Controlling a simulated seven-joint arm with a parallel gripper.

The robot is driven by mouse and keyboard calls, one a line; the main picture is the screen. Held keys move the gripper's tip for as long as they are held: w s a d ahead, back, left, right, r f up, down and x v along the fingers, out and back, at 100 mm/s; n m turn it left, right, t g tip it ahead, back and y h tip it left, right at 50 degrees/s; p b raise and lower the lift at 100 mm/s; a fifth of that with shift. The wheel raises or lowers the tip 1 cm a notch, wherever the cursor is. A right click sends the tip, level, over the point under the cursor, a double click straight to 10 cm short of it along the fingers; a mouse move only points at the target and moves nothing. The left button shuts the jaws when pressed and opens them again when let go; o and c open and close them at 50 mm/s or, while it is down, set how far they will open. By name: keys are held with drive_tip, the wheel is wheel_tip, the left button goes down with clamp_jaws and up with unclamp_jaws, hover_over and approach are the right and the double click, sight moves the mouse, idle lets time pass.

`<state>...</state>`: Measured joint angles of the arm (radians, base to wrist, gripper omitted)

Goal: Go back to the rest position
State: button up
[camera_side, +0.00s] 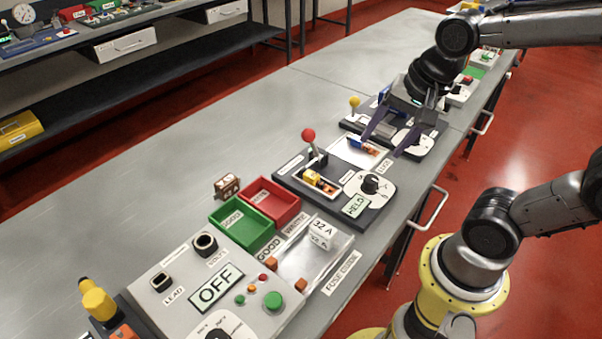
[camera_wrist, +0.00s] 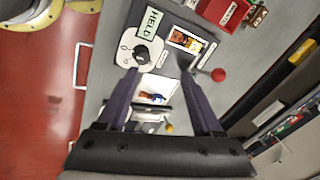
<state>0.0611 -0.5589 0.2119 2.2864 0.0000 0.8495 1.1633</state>
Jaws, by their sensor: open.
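My gripper (camera_side: 389,143) hangs over the right part of the long grey bench in the side view, its two purple fingers spread and empty. Below and near it is a white tray (camera_side: 352,152) labelled LUG, with a small blue and orange piece (camera_side: 364,147) in it. In the wrist view my gripper (camera_wrist: 158,82) shows its fingers apart, with the white tray (camera_wrist: 165,84) and the piece (camera_wrist: 152,97) between them. The fingers look clear of the piece, though the exact height is hard to tell.
A dark panel (camera_side: 291,172) with a red-knobbed lever (camera_side: 308,135) and a HELD display (camera_side: 355,206) stands left of my gripper. A yellow-knobbed lever (camera_side: 354,102) is close behind it. Green (camera_side: 216,210) and red bins, a fuse crate (camera_side: 343,250) and an OFF console (camera_side: 178,262) lie further left. Bare bench lies behind.

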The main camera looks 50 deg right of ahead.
drive_tip(key=s+a+r+n+t, duration=0.1)
drive_tip(key=s+n, duration=0.5)
drive_tip(key=n, duration=0.8)
drive_tip(key=shift+a+r+t, duration=0.2)
drive_tip(key=shift+r+t, duration=0.1)
